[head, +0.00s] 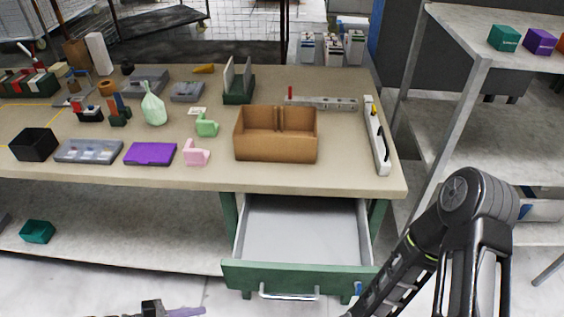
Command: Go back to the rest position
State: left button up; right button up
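My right arm (475,205) stands at the lower right with its elbow raised, beside the open drawer's right side. Its lower part runs down and left past the bottom edge, so its gripper is out of view. The drawer (300,232) under the table is pulled open and looks empty. An open brown box (276,148) stands on the table above it.
The table (215,180) carries a purple slab (150,153), a grey tray (88,151), a black box (33,144), green and pink pieces, and a white bar (377,135). A shelf rack (480,62) stands at the right. A teal bin (37,231) sits on the lower shelf.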

pick_arm(q)
jog(key=s+d+f+g+y, duration=0.3)
jog(key=d+f+y, duration=0.25)
jog(key=f, duration=0.45)
jog(key=s+d+r+m+g+y, duration=0.1)
jog(key=s+d+r+m+y, duration=0.1)
jog(key=d+m, duration=0.7)
jog(key=shift+s+m+g+y, duration=0.25)
jog(key=shift+m+g+y, duration=0.1)
jog(key=shift+m, duration=0.15)
dwell(0.6)
